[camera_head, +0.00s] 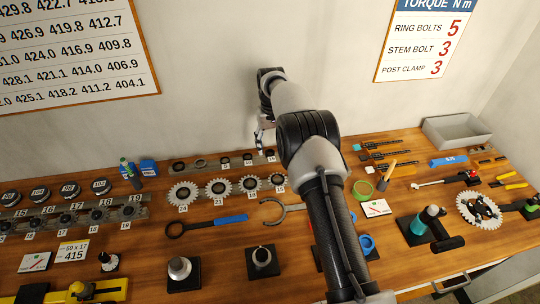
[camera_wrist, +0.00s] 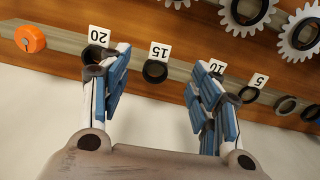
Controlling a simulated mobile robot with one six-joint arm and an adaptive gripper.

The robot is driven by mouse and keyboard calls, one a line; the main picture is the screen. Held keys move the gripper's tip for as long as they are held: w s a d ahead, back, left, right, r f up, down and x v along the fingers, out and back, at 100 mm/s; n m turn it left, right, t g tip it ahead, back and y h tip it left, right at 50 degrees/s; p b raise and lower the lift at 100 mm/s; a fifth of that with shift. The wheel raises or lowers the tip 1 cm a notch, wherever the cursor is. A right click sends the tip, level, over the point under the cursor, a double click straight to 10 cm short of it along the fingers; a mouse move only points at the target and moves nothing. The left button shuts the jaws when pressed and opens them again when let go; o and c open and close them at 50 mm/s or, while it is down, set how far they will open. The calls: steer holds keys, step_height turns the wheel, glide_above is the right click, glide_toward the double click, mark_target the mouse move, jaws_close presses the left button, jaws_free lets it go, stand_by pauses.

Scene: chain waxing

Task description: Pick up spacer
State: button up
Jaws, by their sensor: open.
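A row of dark ring spacers sits on a grey rail (camera_wrist: 180,92) at the back of the bench. In the wrist view, the spacer by the label 15 (camera_wrist: 155,72) appears between my gripper's (camera_wrist: 163,85) two open blue-padded fingers, and the jaws are empty. The spacer by the label 20 (camera_wrist: 95,54) is partly covered by the left finger. The right finger hides most of the spacer by the label 10. The spacer by the label 5 (camera_wrist: 249,95) lies just right of that finger. In the head view, my gripper (camera_head: 263,138) is by the wall, above the rail's right part, partly hidden by my arm.
White sprockets (camera_head: 219,188) stand in a row in front of the spacers. The wall (camera_head: 205,105) is close behind the rail. A blue-handled tool (camera_head: 207,225) lies farther forward.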

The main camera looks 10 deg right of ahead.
mark_target(271, 158)
step_height(271, 158, down, 5)
steer(key=shift+f+b, duration=0.1)
steer(key=shift+b, duration=0.35)
steer(key=shift+s, duration=0.1)
steer(key=shift+c, duration=0.3)
steer(key=c, duration=0.7)
steer(key=shift+c, duration=0.2)
steer(key=shift+r, duration=0.2)
